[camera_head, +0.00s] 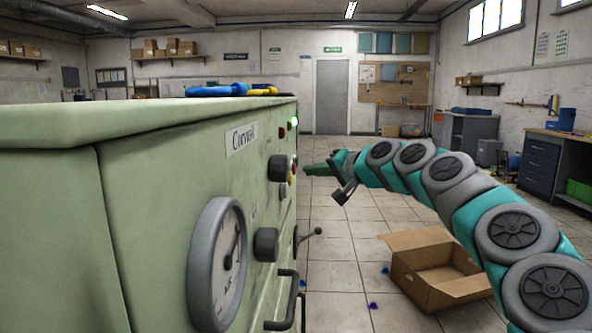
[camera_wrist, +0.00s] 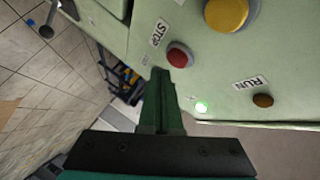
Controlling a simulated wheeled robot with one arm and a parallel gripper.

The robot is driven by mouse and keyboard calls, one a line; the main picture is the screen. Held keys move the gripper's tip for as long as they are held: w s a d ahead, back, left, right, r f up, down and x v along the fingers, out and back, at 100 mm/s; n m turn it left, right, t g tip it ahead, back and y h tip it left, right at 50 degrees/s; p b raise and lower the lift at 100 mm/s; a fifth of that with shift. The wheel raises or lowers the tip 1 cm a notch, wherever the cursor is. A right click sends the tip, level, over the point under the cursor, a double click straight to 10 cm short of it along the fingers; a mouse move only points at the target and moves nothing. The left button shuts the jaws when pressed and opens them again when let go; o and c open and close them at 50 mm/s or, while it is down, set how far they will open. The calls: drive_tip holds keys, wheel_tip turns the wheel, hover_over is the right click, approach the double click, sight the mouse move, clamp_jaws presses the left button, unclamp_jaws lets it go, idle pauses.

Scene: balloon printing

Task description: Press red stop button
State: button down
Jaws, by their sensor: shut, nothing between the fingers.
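The red stop button (camera_wrist: 180,55) sits on the machine's pale green panel beside a "STOP" label (camera_wrist: 160,32) in the wrist view. In the head view a small red spot (camera_head: 294,166) shows at the panel's far end, near my fingers. My green gripper (camera_head: 318,169) is shut and empty, pointing left toward the panel. In the wrist view the gripper tip (camera_wrist: 160,72) appears just below and left of the red button. I cannot tell whether they touch; a gap seems to show between them.
The machine (camera_head: 170,170) has a gauge (camera_head: 217,262), knobs and a lever. An open cardboard box (camera_head: 435,270) stands on the floor.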

drive_tip(key=shift+d, duration=0.15)
drive_tip(key=d, duration=0.5)
drive_tip(key=shift+d, duration=0.35)
idle(0.4)
